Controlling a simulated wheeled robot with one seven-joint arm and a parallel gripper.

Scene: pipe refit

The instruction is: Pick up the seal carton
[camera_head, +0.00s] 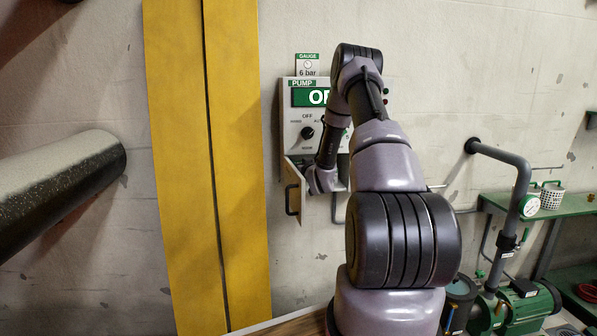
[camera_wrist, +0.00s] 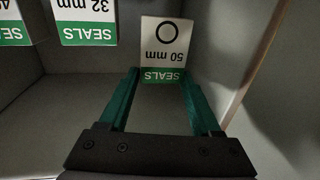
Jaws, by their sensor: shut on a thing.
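The seal carton (camera_wrist: 165,40) is white with a green SEALS band and reads 50 mm, upside down in the wrist view. It stands between the tips of my gripper (camera_wrist: 160,78), whose green fingers are shut on its near end. Two similar cartons stand to the left: one marked 32 mm (camera_wrist: 85,18) and one partly cut off (camera_wrist: 14,25). In the head view my arm reaches into the open compartment (camera_head: 293,192) below the pump panel (camera_head: 300,120); the gripper and cartons are hidden there.
Grey compartment walls surround the cartons, with a pale edge (camera_wrist: 256,62) close on the right. A yellow panel (camera_head: 235,150) and a thick dark pipe (camera_head: 60,185) are at left. A green bench (camera_head: 565,204) and pump (camera_head: 525,305) are at right.

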